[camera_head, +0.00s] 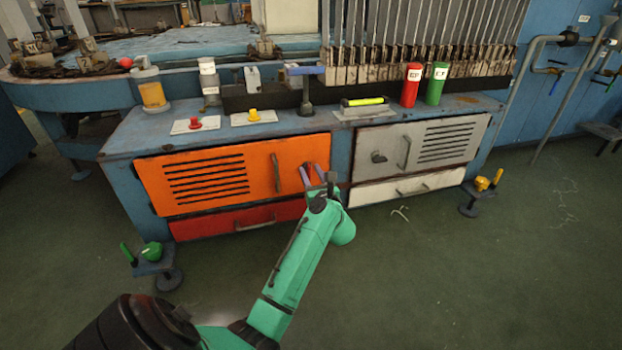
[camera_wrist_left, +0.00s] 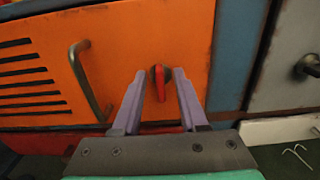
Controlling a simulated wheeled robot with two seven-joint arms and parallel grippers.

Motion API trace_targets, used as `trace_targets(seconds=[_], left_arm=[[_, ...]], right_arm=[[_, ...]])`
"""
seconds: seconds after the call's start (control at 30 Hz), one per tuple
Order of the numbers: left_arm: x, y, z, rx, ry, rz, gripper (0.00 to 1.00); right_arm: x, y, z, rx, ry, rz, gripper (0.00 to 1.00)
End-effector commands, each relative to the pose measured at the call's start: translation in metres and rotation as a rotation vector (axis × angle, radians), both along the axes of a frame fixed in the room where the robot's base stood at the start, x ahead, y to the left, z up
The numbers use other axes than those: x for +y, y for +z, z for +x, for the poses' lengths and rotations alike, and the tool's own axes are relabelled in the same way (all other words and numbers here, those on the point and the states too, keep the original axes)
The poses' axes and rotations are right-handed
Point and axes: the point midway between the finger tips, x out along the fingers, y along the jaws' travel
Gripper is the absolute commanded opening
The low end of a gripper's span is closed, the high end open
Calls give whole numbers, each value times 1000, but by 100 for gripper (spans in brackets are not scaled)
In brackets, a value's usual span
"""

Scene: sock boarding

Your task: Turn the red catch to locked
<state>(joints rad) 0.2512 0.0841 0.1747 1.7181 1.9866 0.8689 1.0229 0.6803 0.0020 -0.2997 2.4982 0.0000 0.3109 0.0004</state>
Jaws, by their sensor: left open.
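The red catch (camera_wrist_left: 161,85) is on the right side of the orange door (camera_wrist_left: 120,30). Its red lever hangs downward from a dark round base in the left wrist view. The orange door also shows in the head view (camera_head: 205,177), where my gripper largely hides the catch. My left gripper (camera_head: 312,175) is in front of the door's right side. Its two purple-grey fingers are open, one on each side of the lever, and I see gaps between them and the lever. I cannot tell how far the tips are from the door. My right gripper is out of view.
A curved door handle (camera_wrist_left: 88,82) stands out to the left of the catch. A grey door (camera_head: 425,145) with a dark catch (camera_head: 378,157) is to the right. A red drawer (camera_head: 235,221) is below. Several items stand on the blue bench top. The green floor in front is mostly clear.

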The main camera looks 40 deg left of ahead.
Motion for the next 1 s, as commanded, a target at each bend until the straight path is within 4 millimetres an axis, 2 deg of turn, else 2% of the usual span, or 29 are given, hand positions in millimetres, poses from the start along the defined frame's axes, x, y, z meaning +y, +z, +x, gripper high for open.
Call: trace_targets(seconds=[0.27, 0.37, 0.4, 1.0], left_arm=[[4, 1, 2, 1, 0, -1, 42], [4, 1, 2, 0, 0, 0, 8], [4, 1, 2, 0, 0, 0, 0], [3, 0, 2, 35, -1, 20, 0]], right_arm=[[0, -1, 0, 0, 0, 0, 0], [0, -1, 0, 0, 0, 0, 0], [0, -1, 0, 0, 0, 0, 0], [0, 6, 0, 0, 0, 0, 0]])
